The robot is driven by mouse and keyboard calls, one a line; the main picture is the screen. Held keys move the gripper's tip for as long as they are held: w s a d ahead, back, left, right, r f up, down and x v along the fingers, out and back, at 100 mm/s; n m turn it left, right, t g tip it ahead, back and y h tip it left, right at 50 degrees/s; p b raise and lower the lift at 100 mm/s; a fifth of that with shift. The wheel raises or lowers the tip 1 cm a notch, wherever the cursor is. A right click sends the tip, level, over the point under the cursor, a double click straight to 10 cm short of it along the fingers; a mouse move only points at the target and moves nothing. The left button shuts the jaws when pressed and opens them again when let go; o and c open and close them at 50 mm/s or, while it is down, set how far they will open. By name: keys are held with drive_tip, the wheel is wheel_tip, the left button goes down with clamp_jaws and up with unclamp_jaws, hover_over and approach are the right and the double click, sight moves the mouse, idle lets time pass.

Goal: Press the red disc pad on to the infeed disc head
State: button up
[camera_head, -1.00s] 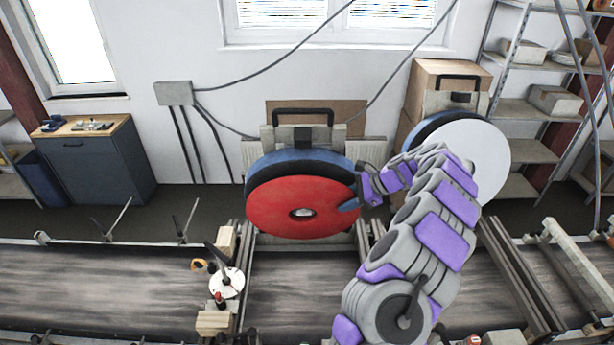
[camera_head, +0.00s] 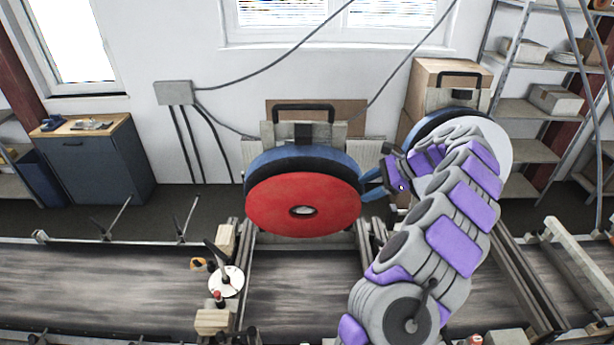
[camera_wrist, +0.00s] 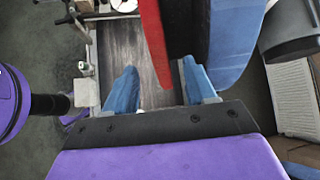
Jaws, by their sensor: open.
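The red disc pad (camera_head: 270,213) is a flat red ring with a small centre hole. It sits against the front of the infeed disc head (camera_head: 262,160), a dark and blue disc on the left machine; I cannot tell how firmly it is seated. In the wrist view the pad (camera_wrist: 152,40) shows edge-on beside the dark layer and the blue body (camera_wrist: 236,40). My gripper (camera_head: 371,185) is just right of the disc's rim, open and empty.
A second head with a white disc face (camera_head: 497,150) stands at the right, partly behind my arm. The conveyor belt (camera_head: 110,275) runs along the front. A small white round part (camera_head: 228,281) and wooden blocks (camera_head: 213,321) lie on the frame below the disc.

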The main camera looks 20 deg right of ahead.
drive_tip(key=v, duration=0.9)
drive_tip(key=shift+s+d+r, duration=0.1)
drive_tip(key=shift+d, duration=0.05)
